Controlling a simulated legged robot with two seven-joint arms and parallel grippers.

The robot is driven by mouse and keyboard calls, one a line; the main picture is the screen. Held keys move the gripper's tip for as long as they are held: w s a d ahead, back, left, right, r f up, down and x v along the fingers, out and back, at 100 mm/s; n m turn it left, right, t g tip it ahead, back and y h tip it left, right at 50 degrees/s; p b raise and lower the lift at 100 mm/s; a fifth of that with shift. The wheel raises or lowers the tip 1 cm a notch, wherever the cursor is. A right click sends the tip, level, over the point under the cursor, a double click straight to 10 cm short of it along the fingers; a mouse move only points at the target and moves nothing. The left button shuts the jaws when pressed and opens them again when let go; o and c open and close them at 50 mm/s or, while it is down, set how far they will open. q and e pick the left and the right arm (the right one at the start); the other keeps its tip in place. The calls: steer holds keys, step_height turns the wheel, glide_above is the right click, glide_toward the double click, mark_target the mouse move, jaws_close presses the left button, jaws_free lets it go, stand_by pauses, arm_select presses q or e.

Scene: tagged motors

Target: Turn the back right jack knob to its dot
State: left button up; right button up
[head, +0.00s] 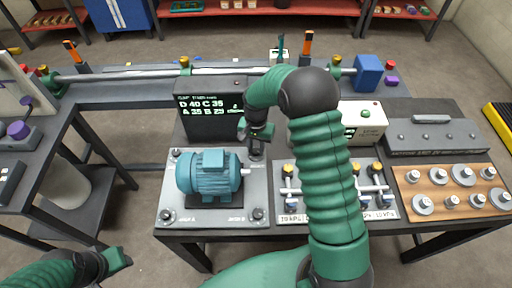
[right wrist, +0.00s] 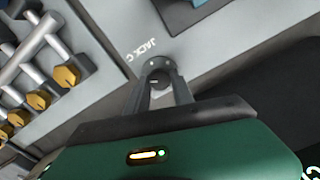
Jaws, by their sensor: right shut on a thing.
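The teal motor (head: 205,172) sits on a grey plate (head: 180,218) with dark jack knobs near its corners. My right gripper (head: 257,152) reaches down over the plate's back right corner and mostly hides the knob there. In the right wrist view, the dark round back right jack knob (right wrist: 158,77) is between the fingertips, beside the "JACK C" lettering, and my right gripper (right wrist: 160,84) is shut on it. A small pale mark shows on the knob; I cannot make out the dot for sure. My left gripper (head: 117,258) is low at the left, away from the plate; its jaws are unclear.
A black display box (head: 210,112) with white text stands behind the plate. A valve manifold (head: 330,190) with yellow knobs lies right of it, then a wooden board (head: 450,190) with metal discs. A long rail (head: 130,75) runs along the back bench.

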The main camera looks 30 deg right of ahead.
jaws_close()
steer(key=shift+n, duration=0.3)
steer(key=shift+r+n+p, duration=0.1)
steer(key=shift+n+p, duration=0.4)
steer(key=n+p, duration=0.1)
steer(key=n, duration=0.2)
steer(key=shift+n, duration=0.3)
steer(key=n+p, duration=0.1)
steer(key=n, duration=0.2)
steer(key=shift+p, duration=0.35)
steer(key=shift+w+n+p, duration=0.1)
steer(key=shift+n+p, duration=0.35)
steer(key=shift+n, duration=1.25)
steer(key=o, duration=1)
jaws_free()
